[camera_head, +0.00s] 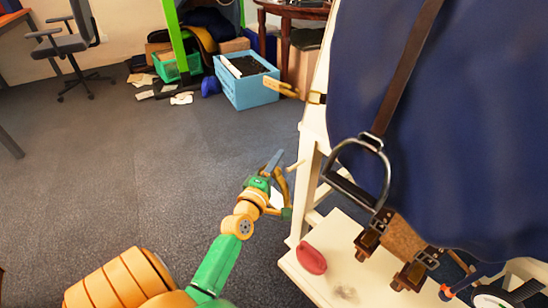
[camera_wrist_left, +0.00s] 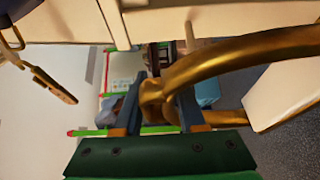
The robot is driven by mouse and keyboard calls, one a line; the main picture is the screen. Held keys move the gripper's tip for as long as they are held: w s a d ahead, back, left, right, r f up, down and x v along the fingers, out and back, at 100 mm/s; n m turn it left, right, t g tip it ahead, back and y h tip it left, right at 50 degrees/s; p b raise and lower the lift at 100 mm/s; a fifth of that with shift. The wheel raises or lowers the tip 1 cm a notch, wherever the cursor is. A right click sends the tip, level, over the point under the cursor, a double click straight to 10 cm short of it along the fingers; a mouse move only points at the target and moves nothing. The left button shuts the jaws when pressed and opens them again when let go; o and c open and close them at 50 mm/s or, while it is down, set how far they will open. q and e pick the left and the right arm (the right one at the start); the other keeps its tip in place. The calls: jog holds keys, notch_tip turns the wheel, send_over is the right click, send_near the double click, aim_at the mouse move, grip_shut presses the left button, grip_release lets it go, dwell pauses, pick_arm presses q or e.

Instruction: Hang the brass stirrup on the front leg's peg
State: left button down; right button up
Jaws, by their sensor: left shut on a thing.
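My left gripper (camera_head: 272,172) is in the middle of the head view, just left of the white front leg (camera_head: 308,180). It is shut on the brass stirrup (camera_head: 284,186), which is partly hidden by the fingers. In the left wrist view the fingers (camera_wrist_left: 160,105) pinch one end of the brass stirrup (camera_wrist_left: 240,52), and its curved bar runs off to the right. A short pale peg (camera_head: 295,165) sticks out from the leg close to the stirrup; a peg also shows in the wrist view (camera_wrist_left: 190,30). The stirrup looks apart from the peg. My right gripper is out of view.
A steel stirrup (camera_head: 386,180) hangs on a brown strap (camera_head: 412,50) in front of the blue cover (camera_head: 460,130). Open carpet (camera_head: 120,180) lies to the left.

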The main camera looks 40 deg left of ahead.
aim_at(300, 146)
pick_arm(q)
jog(key=w+b, duration=0.1)
jog(key=w, duration=0.1)
jog(key=w+b, duration=0.1)
jog(key=w, duration=0.2)
jog(key=w+b, duration=0.1)
jog(key=w, duration=0.1)
jog(key=shift+w+d+f, duration=0.15)
jog(key=shift+d+f, duration=0.2)
jog(key=shift+d+r, duration=0.1)
jog(key=shift+r, duration=0.15)
jog(key=shift+b, duration=0.65)
jog(key=shift+f, duration=0.15)
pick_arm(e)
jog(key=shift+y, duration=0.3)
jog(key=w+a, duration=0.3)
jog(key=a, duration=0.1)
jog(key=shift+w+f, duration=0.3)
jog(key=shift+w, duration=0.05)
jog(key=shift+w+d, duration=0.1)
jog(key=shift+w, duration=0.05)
